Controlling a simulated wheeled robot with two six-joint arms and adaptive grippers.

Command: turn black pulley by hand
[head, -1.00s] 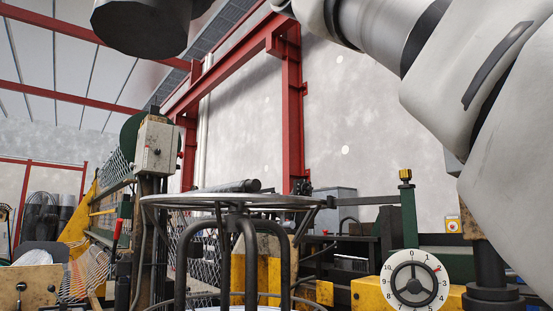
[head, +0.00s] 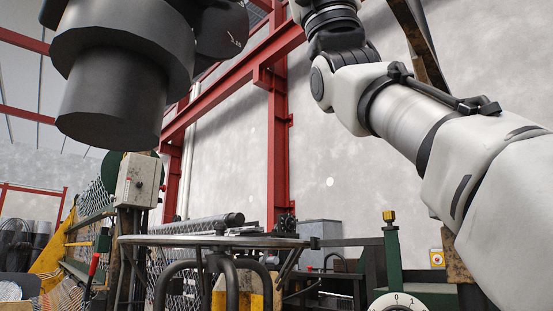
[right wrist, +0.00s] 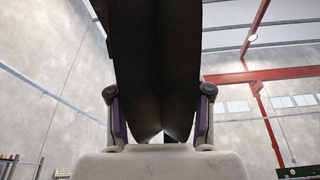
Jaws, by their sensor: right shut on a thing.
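A large black stepped cylinder with flat facets (head: 115,75), which looks like the black pulley, hangs close at the upper left of the head view. Its top is cut off by the frame. In the right wrist view my right gripper (right wrist: 157,92) has its two fingers on either side of a wide dark piece (right wrist: 155,45), apparently part of the black pulley. The gripper is shut on it. My right arm rises from the lower right of the head view, and its gripper is not clear there. My left gripper is not in view.
A round metal table (head: 215,241) with dark rods (head: 200,224) on it stands below. A grey control box (head: 138,180) is at left, and a white numbered dial (head: 399,303) at lower right. Red steel beams (head: 278,150) stand behind. Open air lies between cylinder and arm.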

